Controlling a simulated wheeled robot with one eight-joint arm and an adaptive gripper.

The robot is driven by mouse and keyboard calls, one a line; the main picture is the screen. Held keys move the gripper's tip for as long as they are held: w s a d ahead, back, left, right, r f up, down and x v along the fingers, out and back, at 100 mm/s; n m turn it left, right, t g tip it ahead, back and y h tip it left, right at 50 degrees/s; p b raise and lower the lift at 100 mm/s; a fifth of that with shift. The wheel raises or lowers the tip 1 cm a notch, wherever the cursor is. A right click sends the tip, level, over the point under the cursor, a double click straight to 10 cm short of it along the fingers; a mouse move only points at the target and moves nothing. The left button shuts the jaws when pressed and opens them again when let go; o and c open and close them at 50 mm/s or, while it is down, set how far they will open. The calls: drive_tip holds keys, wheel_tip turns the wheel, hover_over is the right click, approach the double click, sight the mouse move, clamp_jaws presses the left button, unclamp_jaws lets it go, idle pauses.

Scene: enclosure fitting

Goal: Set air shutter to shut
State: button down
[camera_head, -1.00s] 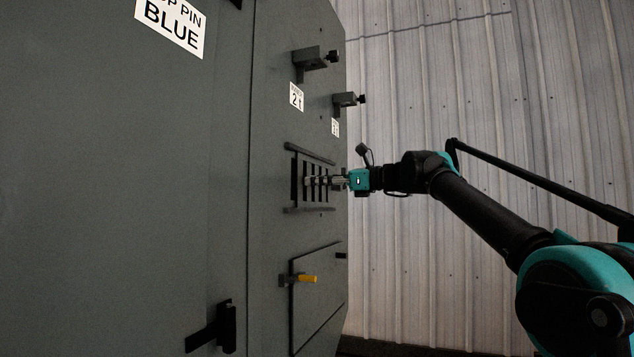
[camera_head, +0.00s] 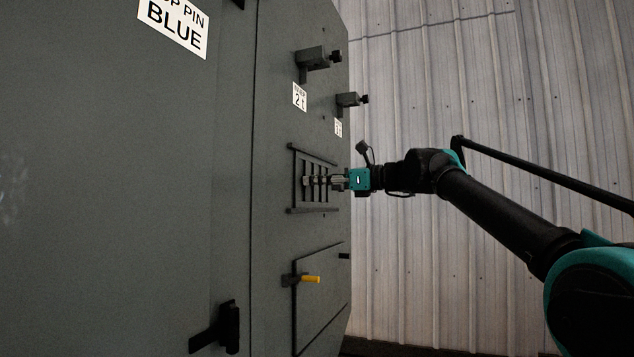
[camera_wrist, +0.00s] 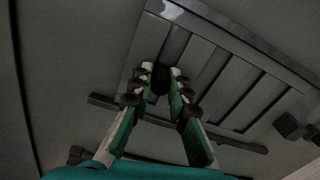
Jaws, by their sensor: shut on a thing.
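The air shutter (camera_head: 318,183) is a slotted dark panel between an upper and a lower rail on the grey enclosure's face. In the wrist view its slats (camera_wrist: 206,63) run diagonally with narrow dark gaps between them. My gripper (camera_head: 310,182) reaches it from the right. In the wrist view my gripper (camera_wrist: 160,75) is shut on a small dark knob (camera_wrist: 160,80) at the shutter's end. The fingers hide part of the knob and of the nearby slats.
Two latch blocks (camera_head: 313,58) (camera_head: 348,100) with labels stick out above the shutter. Below it is a hatch with a yellow-ended handle (camera_head: 311,279). A dark handle (camera_head: 228,327) sits lower left. The corrugated wall (camera_head: 440,70) stands behind, with free room right of the enclosure.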

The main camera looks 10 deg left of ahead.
drive_tip(key=c, duration=1.4)
unclamp_jaws()
drive_tip(key=shift+s, duration=0.25)
drive_tip(key=shift+c, duration=0.2)
drive_tip(key=s+d, duration=0.1)
drive_tip(key=d, duration=1)
drive_tip(key=shift+s+d, duration=0.35)
drive_tip(key=shift+d, duration=0.05)
drive_tip(key=s+d+f+n+h, duration=0.1)
drive_tip(key=d+f+n+h, duration=0.25)
drive_tip(key=f, duration=1.15)
drive_tip(key=s+d+f+n+t+h, duration=0.1)
drive_tip(key=d+f+n+h, duration=0.25)
drive_tip(key=f, duration=1.05)
drive_tip(key=s+d+f+n+h, duration=0.1)
drive_tip(key=d+f+n+h, duration=0.2)
drive_tip(key=f, duration=1.2)
drive_tip(key=s+d+f+n+h, duration=0.2)
drive_tip(key=s+d+f, duration=0.3)
drive_tip(key=f, duration=0.4)
drive_tip(key=s+d+f+n+h, duration=0.3)
drive_tip(key=s+d+f, duration=0.3)
drive_tip(key=f, duration=0.3)
drive_tip(key=s+d+f+n+h, duration=0.2)
drive_tip(key=s+d+f, duration=0.3)
drive_tip(key=d+f, duration=0.2)
wheel_tip(320, 180, down, 3)
drive_tip(key=shift+s+d+r+t+h, duration=0.2)
drive_tip(key=shift+s+d+t+h, duration=0.1)
drive_tip(key=shift+s+d+h, duration=0.1)
